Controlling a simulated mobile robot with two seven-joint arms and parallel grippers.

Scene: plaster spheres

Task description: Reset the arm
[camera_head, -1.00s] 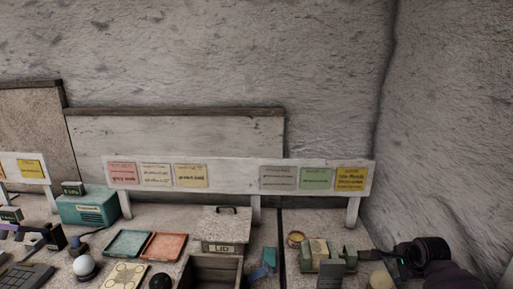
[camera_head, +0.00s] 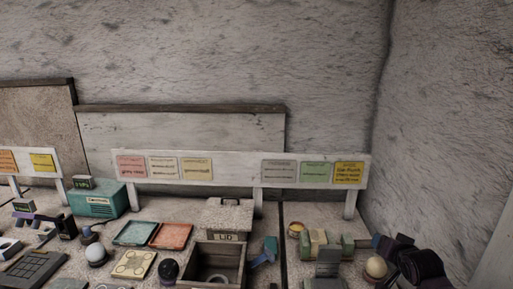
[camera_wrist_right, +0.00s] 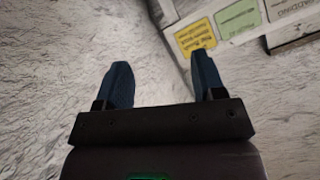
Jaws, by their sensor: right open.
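My right arm comes in at the lower right of the head view, with its blue-fingered gripper (camera_head: 377,241) above the right end of the table. In the right wrist view the two blue fingers (camera_wrist_right: 163,82) stand wide apart with nothing between them, in front of the rough grey wall. A cream sphere (camera_head: 376,267) is on the table just below the gripper in the picture, apart from it. A white sphere (camera_head: 97,254) sits on a dark base at the left, and a black sphere (camera_head: 168,270) is left of the open box. My left gripper is not in view.
An open box (camera_head: 238,257) stands at the front middle, its lid (camera_head: 228,216) behind it. Green (camera_head: 135,233) and red (camera_head: 171,235) trays and a teal box (camera_head: 98,203) are to the left. A white sign rail (camera_head: 235,170) runs along the back. The wall closes off the right.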

